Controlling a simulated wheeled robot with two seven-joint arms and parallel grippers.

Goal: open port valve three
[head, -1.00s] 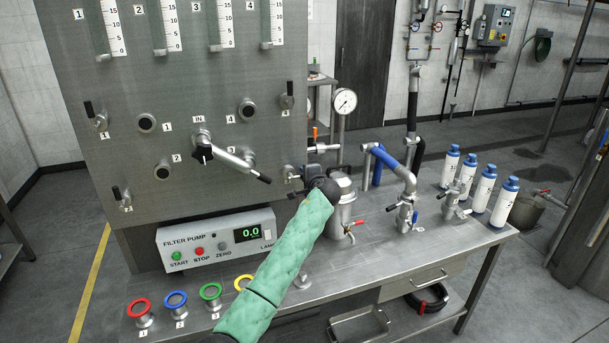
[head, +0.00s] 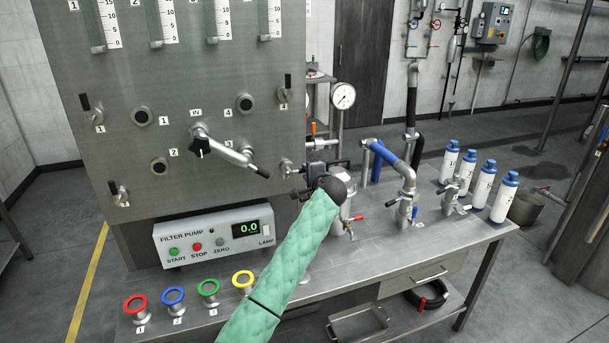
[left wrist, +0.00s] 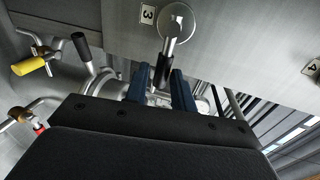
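Port valve three (left wrist: 178,22) is on the grey panel beside its label 3 in the left wrist view, its black-gripped lever (left wrist: 165,66) pointing down in that picture. It also shows in the head view (head: 286,166) at the panel's lower right edge, partly hidden by my gripper. My left gripper (left wrist: 160,74) is at this lever, its two dark blue fingers apart, one on each side of the black grip. Whether either finger touches the grip I cannot tell. In the head view my left gripper (head: 303,180) is beside the valve. My right gripper is not in view.
Other levers, valve one (head: 92,113), valve two (head: 119,194) and valve four (head: 285,92), are on the panel. A swinging pipe (head: 228,152) juts out left of my gripper. The filter pump box (head: 213,236) stands below. A metal vessel and pipework stand close right.

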